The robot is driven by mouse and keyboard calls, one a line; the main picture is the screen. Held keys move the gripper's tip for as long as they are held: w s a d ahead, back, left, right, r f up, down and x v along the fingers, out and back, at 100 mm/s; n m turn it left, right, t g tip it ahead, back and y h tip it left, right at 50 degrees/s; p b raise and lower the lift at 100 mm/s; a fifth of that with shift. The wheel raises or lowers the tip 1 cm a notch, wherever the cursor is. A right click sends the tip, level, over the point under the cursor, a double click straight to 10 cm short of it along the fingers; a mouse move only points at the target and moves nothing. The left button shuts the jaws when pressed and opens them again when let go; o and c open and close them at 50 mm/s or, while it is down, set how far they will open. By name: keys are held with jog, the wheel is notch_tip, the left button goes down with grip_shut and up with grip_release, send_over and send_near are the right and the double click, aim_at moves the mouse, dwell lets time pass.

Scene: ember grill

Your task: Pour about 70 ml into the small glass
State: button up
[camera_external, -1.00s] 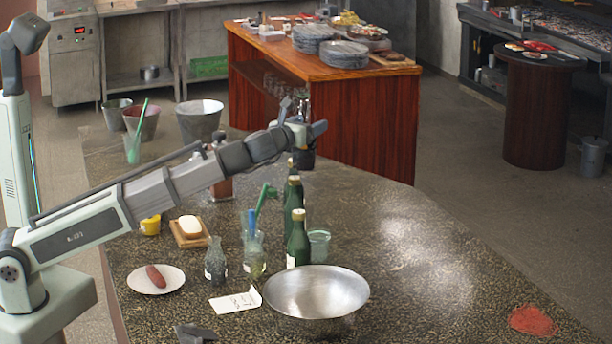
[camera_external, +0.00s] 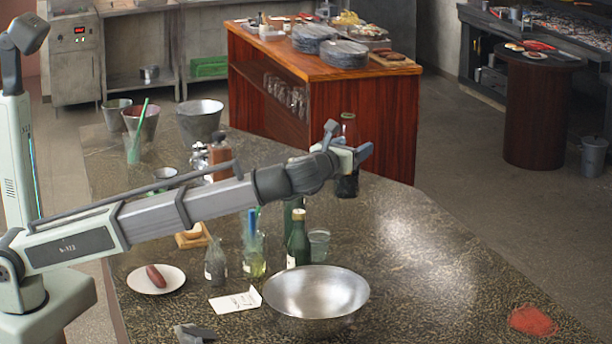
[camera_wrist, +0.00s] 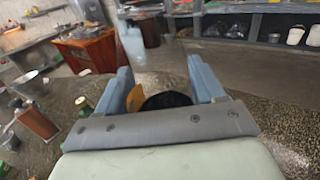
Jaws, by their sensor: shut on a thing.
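My gripper (camera_external: 352,156) is shut on a dark bottle (camera_external: 347,186), which it holds roughly upright above the right part of the counter. In the wrist view the blue fingers of my gripper (camera_wrist: 162,80) stand either side of a dark round part of the bottle (camera_wrist: 166,100). The liquid inside cannot be made out. A small greenish glass (camera_external: 319,243) stands on the counter beside a green bottle (camera_external: 298,243), below and left of my gripper. I cannot tell whether the glass holds anything.
A steel bowl (camera_external: 316,296) stands in front of the glass. A jar with a blue item (camera_external: 254,256), a glass carafe (camera_external: 215,262), a white card (camera_external: 235,300) and a plate with a sausage (camera_external: 140,284) are to the left. The counter's right side is mostly clear.

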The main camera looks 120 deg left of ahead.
jog(key=shift+w+d+f, duration=0.15)
jog(key=shift+d+f, duration=0.05)
jog(key=shift+f, duration=0.5)
jog(key=shift+w+d+f, duration=0.1)
jog(key=shift+d+f, duration=0.05)
jog(key=shift+f, duration=0.5)
notch_tip(320, 180, down, 14)
